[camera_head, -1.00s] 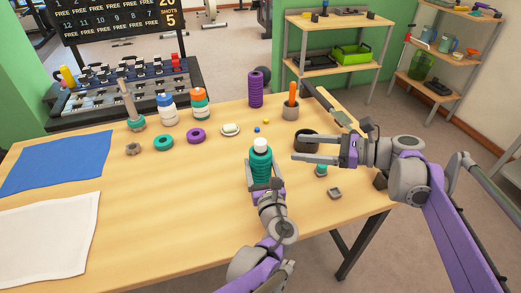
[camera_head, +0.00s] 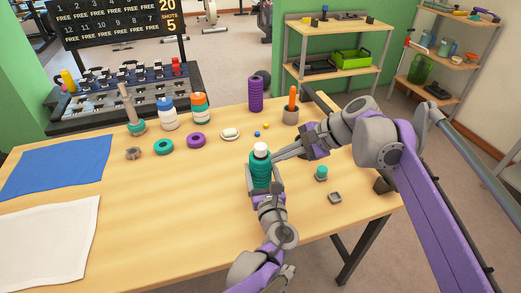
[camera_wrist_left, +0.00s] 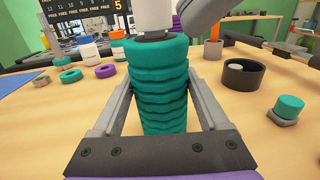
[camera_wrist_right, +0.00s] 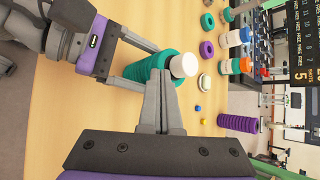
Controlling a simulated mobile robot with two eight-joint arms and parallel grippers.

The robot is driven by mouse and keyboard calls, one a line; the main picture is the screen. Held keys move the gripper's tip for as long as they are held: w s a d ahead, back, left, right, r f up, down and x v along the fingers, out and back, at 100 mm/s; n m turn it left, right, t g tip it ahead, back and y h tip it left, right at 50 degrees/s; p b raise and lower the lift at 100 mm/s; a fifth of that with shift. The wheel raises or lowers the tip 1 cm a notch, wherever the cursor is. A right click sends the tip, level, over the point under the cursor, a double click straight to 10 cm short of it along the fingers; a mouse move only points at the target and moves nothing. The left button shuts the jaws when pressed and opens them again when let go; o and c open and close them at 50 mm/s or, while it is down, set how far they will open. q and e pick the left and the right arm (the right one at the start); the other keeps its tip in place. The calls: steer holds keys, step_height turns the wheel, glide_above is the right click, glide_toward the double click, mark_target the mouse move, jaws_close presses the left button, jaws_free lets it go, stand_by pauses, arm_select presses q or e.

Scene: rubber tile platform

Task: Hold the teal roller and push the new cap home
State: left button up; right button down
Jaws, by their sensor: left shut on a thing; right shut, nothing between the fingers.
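The teal roller (camera_head: 260,172) stands upright on the table, ribbed, with a white cap (camera_head: 260,148) on its top. My left gripper (camera_head: 263,188) is shut around the roller's body; the left wrist view shows a finger on each side of the roller (camera_wrist_left: 165,90). My right gripper (camera_head: 275,157) is shut and empty, its fingertips close to the right side of the roller's top. In the right wrist view the closed fingers (camera_wrist_right: 160,85) point toward the roller (camera_wrist_right: 150,70) and white cap (camera_wrist_right: 184,65). I cannot tell whether they touch.
A dark ring-shaped cup (camera_wrist_left: 243,75) and a small teal-topped piece (camera_head: 321,173) are to the right. A purple roller (camera_head: 256,94), a cup with an orange handle (camera_head: 291,113), rings and bottles stand behind. The table's left front holds blue and white cloths (camera_head: 60,165).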

step_height(320, 180, up, 2)
steer(key=a+n+h, duration=0.2)
steer(key=n+h, duration=0.1)
steer(key=n, duration=0.4)
steer(key=n+t+h, duration=0.2)
steer(key=n+h, duration=0.2)
steer(key=n, duration=0.6)
glide_toward(261, 146)
steer(key=shift+x, duration=3.15)
steer(key=shift+f, duration=0.25)
steer(key=shift+r, duration=0.1)
steer(key=shift+r, duration=1.05)
steer(key=shift+r, duration=0.1)
